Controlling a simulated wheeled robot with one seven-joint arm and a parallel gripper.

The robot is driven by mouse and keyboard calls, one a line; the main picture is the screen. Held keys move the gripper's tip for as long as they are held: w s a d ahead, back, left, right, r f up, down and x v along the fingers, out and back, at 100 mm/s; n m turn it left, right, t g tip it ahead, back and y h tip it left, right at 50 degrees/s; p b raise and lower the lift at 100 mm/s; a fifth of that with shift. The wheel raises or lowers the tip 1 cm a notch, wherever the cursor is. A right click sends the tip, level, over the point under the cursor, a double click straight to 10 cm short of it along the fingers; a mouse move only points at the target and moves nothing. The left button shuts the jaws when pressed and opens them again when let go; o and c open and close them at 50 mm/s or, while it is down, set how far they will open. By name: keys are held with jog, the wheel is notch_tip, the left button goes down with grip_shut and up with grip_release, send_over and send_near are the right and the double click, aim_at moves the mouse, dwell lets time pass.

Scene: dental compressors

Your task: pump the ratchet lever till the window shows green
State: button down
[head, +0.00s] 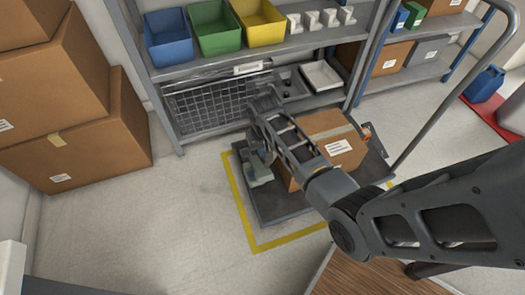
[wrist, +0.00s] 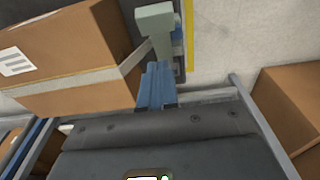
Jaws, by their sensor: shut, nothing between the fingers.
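A pale grey-green device (head: 259,174) stands at the left side of the dark platform (head: 275,212), beside a taped cardboard box. In the wrist view the device's pale block (wrist: 155,19) shows beyond my fingertips, with a small bluish part at its right. My gripper (wrist: 159,66) has its blue fingers together and empty, pointing at the device. The fingertips overlap its lower edge in the picture; I cannot tell whether they touch it. The ratchet lever is not clearly distinguishable, and I cannot make out the device's window or its colour.
The cardboard box (head: 338,148) stands on the platform close to my arm. A grey shelf (head: 262,67) with coloured bins is behind. Large cartons (head: 75,145) stand at the left. A yellow floor line (head: 239,217) borders the platform; the floor at front left is clear.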

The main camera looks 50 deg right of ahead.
jog(key=b, duration=0.3)
send_over(266, 181)
jog(key=w+d, duration=0.3)
jog(key=w, duration=0.1)
jog(key=f, duration=0.7)
jog(key=shift+s+a+f, duration=0.1)
jog(key=shift+a, duration=0.15)
jog(key=shift+s+a+f, duration=0.2)
jog(key=shift+s+f, duration=0.05)
jog(key=shift+f, duration=0.2)
jog(key=shift+s+a+f, duration=0.15)
jog(key=shift+s+f, duration=0.1)
jog(key=shift+f, duration=0.2)
jog(key=shift+s+a+f, duration=0.15)
jog(key=shift+s+f, duration=0.1)
jog(key=shift+f, duration=0.25)
